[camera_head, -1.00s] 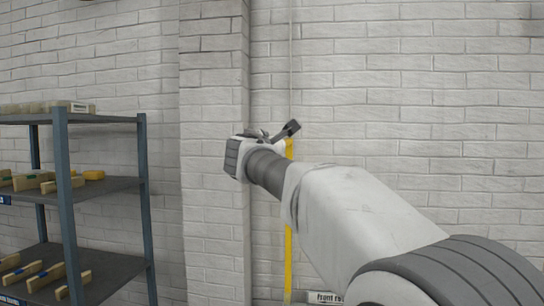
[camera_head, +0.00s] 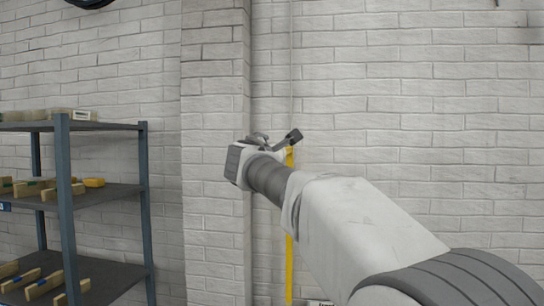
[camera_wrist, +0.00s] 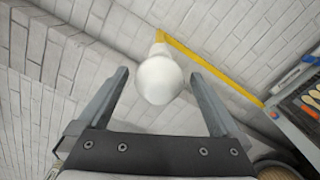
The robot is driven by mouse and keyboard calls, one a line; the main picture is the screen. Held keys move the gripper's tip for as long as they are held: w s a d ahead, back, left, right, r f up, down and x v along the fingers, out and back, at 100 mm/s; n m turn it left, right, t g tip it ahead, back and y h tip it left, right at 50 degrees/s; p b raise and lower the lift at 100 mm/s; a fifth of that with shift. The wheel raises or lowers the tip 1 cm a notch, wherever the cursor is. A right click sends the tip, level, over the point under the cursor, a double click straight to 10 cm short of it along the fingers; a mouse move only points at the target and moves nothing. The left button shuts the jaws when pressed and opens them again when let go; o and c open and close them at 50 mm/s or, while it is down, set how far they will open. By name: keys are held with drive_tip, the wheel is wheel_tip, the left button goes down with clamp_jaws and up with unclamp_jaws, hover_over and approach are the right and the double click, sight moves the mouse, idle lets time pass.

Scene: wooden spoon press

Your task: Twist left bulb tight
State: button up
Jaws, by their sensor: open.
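A white round bulb (camera_wrist: 160,80) hangs in the wrist view with its narrow neck toward the wall. My gripper (camera_wrist: 159,74) is open, with one finger on each side of the bulb. Gaps show between the bulb and both fingers, so it is not held. In the head view my gripper (camera_head: 292,137) is small and dark at the end of my outstretched arm, in front of the brick wall. The bulb cannot be made out there, and my wrist hides part of that area.
A yellow strip (camera_head: 289,262) runs down the white brick wall (camera_head: 420,120) behind my arm. A grey metal shelf (camera_head: 110,195) with wooden pieces stands at the left. The wrist view shows a rack with small items (camera_wrist: 312,98) at the right edge.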

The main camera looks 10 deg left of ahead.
drive_tip(key=s+d+b, duration=0.1)
drive_tip(key=s+b, duration=0.3)
drive_tip(key=s, duration=1.3)
drive_tip(key=shift+s, duration=0.2)
drive_tip(key=s+d+f+m+g+h+p, duration=0.1)
drive_tip(key=s+d+f+m+g+h, duration=0.2)
drive_tip(key=d+f+m, duration=0.65)
drive_tip(key=s+d+f+m+g+h+p, duration=0.15)
drive_tip(key=d+f+g, duration=0.4)
drive_tip(key=d, duration=0.95)
drive_tip(key=s+d+f+m+g+y, duration=0.1)
drive_tip(key=s+d+f+m+g, duration=0.1)
drive_tip(key=s+f+m, duration=0.4)
drive_tip(key=s+d+f+m+g+y, duration=0.2)
drive_tip(key=s+d+f+m, duration=0.2)
drive_tip(key=s+f+m, duration=0.3)
drive_tip(key=s+f+p, duration=0.1)
drive_tip(key=s+f, duration=0.3)
drive_tip(key=f, duration=0.1)
drive_tip(key=shift+s+d+f, duration=0.15)
drive_tip(key=shift+f, duration=0.1)
